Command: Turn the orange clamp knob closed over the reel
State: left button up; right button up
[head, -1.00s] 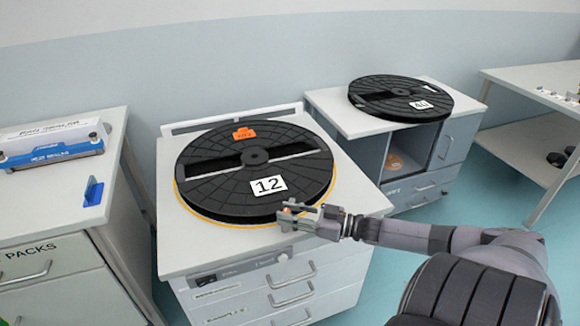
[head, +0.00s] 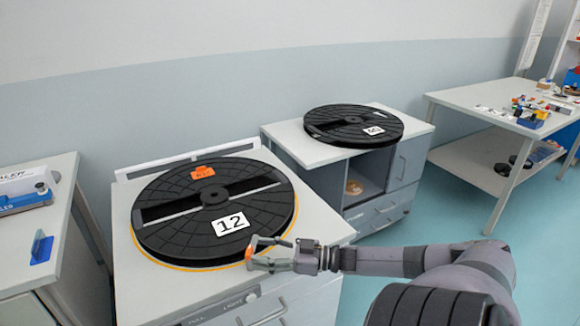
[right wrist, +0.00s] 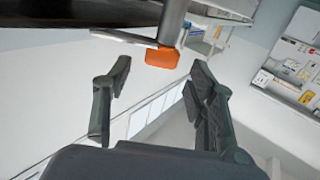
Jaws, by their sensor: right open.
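The black reel marked 12 (head: 172,231) lies flat on the near station's white top, with an orange tag on its far side. The orange clamp knob (head: 249,252) is at the reel's front right edge. My left gripper is not in view.
A second station (head: 296,148) with another black reel (head: 350,133) stands behind to the right. A cabinet with a blue stand (head: 41,248) is at the left. A table with small parts (head: 470,98) is at the far right.

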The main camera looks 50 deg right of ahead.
jog(key=v, duration=0.9)
jog(key=shift+c, duration=0.2)
